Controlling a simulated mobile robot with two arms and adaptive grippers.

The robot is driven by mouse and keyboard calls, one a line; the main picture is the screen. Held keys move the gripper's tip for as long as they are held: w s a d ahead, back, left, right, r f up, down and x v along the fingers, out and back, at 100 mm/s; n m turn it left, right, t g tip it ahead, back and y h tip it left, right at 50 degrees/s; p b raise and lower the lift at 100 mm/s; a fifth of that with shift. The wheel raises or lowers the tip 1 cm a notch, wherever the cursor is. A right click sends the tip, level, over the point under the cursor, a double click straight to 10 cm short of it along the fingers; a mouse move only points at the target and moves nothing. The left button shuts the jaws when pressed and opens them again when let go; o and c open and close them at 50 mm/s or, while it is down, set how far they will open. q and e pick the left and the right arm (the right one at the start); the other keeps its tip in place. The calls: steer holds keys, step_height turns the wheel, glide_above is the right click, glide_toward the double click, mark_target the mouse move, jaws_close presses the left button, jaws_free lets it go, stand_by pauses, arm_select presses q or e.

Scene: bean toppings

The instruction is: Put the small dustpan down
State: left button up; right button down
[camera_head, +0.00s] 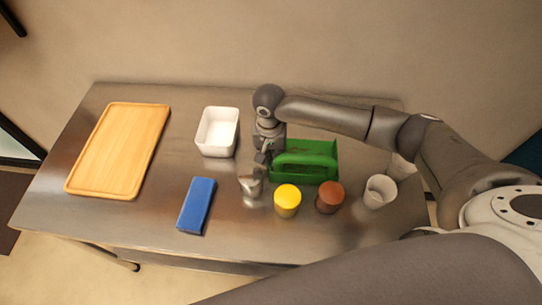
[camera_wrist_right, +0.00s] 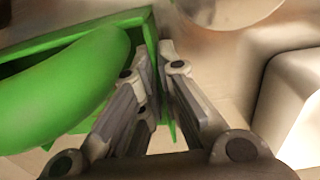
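The small dustpan is green with a thick rounded handle (camera_head: 306,160); it is right of centre at the back half of the metal table. My right gripper (camera_head: 264,154) is at its left side. In the right wrist view the dustpan (camera_wrist_right: 60,90) fills the left, and the fingertips (camera_wrist_right: 154,55) are close together with its thin green side wall between them. The gripper looks shut on that wall. The dustpan looks level at about table height; its underside is hidden, so I cannot tell whether it touches the table. My left gripper is not in view.
A wooden board (camera_head: 120,150), white bin (camera_head: 218,132) and blue block (camera_head: 197,205) are on the left of the table (camera_head: 160,215). A small metal item (camera_head: 251,188), yellow-topped jar (camera_head: 287,200), brown-topped jar (camera_head: 329,197) and pale cup (camera_head: 380,191) stand close in front of the dustpan.

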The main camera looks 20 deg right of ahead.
steer(key=c, duration=1.6)
jaws_free()
steer(key=shift+f, duration=0.1)
steer(key=shift+c, duration=0.2)
